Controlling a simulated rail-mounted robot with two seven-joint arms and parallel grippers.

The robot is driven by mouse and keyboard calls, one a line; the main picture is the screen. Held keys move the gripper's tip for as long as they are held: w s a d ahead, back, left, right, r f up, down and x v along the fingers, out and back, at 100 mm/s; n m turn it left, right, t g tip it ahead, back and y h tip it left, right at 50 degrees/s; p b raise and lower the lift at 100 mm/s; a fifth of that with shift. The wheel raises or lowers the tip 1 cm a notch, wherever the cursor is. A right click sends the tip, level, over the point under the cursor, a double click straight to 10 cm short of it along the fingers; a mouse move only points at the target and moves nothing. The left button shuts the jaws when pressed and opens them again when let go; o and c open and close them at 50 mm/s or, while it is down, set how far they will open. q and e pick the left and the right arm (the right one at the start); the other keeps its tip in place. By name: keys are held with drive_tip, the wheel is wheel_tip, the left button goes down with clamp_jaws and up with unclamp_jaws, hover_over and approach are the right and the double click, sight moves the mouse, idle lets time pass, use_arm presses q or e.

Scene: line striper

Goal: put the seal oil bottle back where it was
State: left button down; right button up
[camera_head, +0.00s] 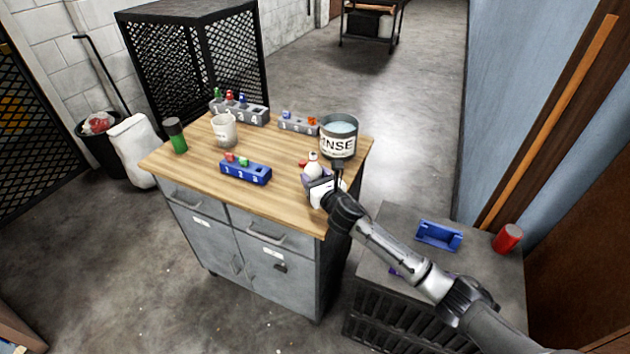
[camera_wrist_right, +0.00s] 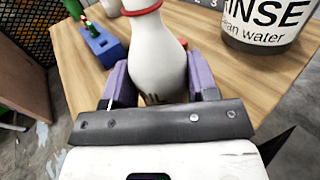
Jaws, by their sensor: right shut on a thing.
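The seal oil bottle, a white bottle with a rounded body and a red ring at its neck, shows in the right wrist view (camera_wrist_right: 152,42) and small in the head view (camera_head: 313,167). My right gripper (camera_head: 315,181) is over the front right part of the wooden tabletop. Its two purple fingers (camera_wrist_right: 162,78) are shut on the bottle's lower body, one on each side. The bottle stands about upright. I cannot tell whether its base touches the wood. My left gripper is in neither view.
The rinse can (camera_head: 339,137) stands close behind the bottle. A blue numbered rack (camera_head: 246,173) is to its left, and grey racks (camera_head: 255,118) (camera_head: 297,125) stand behind. A white cup (camera_head: 224,130) and green bottle (camera_head: 175,135) are further left. The front middle tabletop is clear.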

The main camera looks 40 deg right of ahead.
drive_tip(key=shift+f, duration=0.1)
drive_tip(key=shift+f, duration=0.15)
drive_tip(key=o, duration=1)
